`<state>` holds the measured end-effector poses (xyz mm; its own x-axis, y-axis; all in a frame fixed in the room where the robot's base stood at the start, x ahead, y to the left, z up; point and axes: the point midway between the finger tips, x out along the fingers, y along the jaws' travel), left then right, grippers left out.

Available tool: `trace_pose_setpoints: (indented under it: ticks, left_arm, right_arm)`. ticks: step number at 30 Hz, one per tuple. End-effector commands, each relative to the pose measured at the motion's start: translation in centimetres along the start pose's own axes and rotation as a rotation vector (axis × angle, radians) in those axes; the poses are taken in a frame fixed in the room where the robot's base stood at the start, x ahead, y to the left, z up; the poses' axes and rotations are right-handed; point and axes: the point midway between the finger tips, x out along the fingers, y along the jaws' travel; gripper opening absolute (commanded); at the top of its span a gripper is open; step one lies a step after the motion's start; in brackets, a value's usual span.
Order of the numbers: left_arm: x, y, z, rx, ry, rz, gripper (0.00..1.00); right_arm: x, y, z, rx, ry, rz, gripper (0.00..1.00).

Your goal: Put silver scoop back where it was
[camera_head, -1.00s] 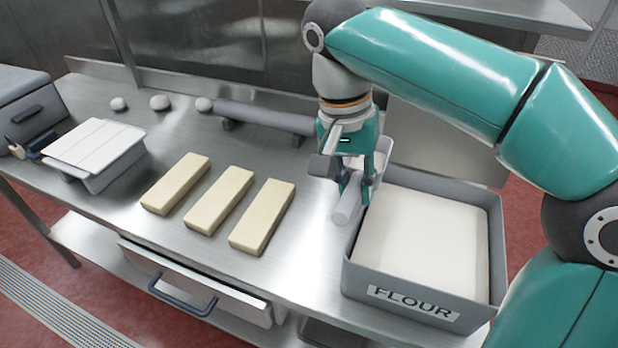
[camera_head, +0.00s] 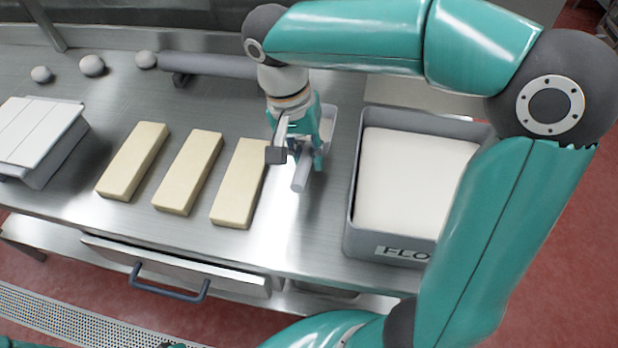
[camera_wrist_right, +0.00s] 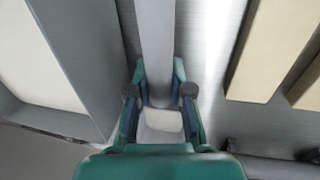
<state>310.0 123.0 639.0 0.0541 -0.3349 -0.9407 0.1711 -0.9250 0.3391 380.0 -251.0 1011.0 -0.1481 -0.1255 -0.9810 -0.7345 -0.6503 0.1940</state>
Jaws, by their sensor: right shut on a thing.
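My right gripper (camera_head: 305,158) is shut on the silver scoop, whose grey handle (camera_head: 299,178) sticks out toward the front of the table. Part of the scoop's bowl (camera_head: 329,117) shows behind the fingers. The scoop is over the bare steel between the flour bin (camera_head: 350,215) and the rightmost pale block. I cannot tell whether it touches the table. In the right wrist view the handle (camera_wrist_right: 155,45) runs up between the fingers (camera_wrist_right: 160,92). A white patch (camera_wrist_right: 163,121) shows below the grip. My left gripper is out of view.
Three pale yellow blocks (camera_head: 238,185) lie left of the gripper. A grey roller (camera_head: 207,66) and round balls (camera_head: 92,66) lie at the back. A white-topped box (camera_head: 35,130) stands at the left. A drawer handle (camera_head: 168,287) juts out in front.

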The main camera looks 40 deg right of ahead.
Motion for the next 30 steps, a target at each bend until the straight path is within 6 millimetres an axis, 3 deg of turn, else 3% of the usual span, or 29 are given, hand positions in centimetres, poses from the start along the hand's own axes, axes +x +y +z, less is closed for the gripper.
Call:
trace_pose_setpoints:
  ticks: [3,10,18,27,28,30]
  left_arm:
    - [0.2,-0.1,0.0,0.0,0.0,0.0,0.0]
    - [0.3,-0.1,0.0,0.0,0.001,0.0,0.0]
    - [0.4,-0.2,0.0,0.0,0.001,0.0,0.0]
    - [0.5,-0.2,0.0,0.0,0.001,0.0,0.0]
    - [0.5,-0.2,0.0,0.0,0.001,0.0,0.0]
    - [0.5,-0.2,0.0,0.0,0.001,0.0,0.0]
  right_arm:
    - [2.1,-0.4,0.1,-0.003,-0.001,0.002,0.0]
    - [3.7,-0.8,0.0,-0.003,-0.001,0.001,0.0]
    - [7.0,-1.5,0.0,-0.003,0.0,0.001,0.0]
    - [7.2,-1.6,0.0,-0.003,0.001,-0.002,0.0]
    - [7.2,-1.6,0.0,-0.004,0.001,-0.002,0.25]
    - [7.2,-1.6,0.0,-0.004,0.001,-0.001,0.37]
